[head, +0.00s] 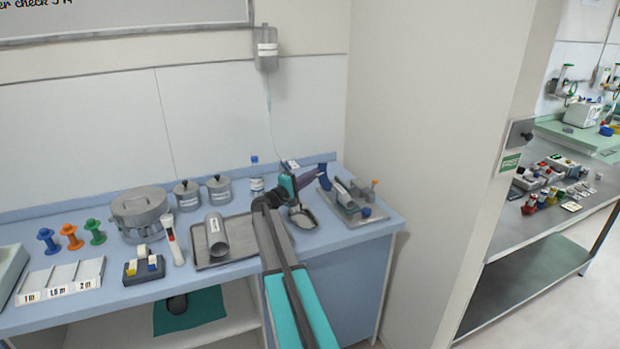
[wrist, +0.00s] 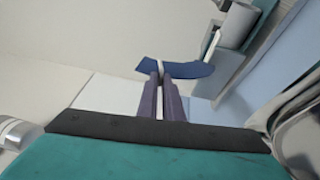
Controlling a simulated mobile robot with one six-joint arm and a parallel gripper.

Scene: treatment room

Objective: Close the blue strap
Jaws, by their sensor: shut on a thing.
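The blue strap (wrist: 185,70) is a curved dark blue band across the upper middle of the wrist view. In the head view the blue strap (head: 323,172) stands up at the left side of a grey holder with a cylinder (head: 346,194). My gripper's two dark purple fingers (wrist: 161,77) reach up to the strap and are shut on it, with a thin pale strip between them. In the head view my gripper (head: 318,171) meets the strap from the left. The strap's right end runs towards the grey cylinder (wrist: 240,22) in the wrist view.
The holder's tray (head: 371,218) has an orange-handled part (head: 374,184) at its right. A grey tray (head: 205,262) with a metal cylinder lies left of my arm.

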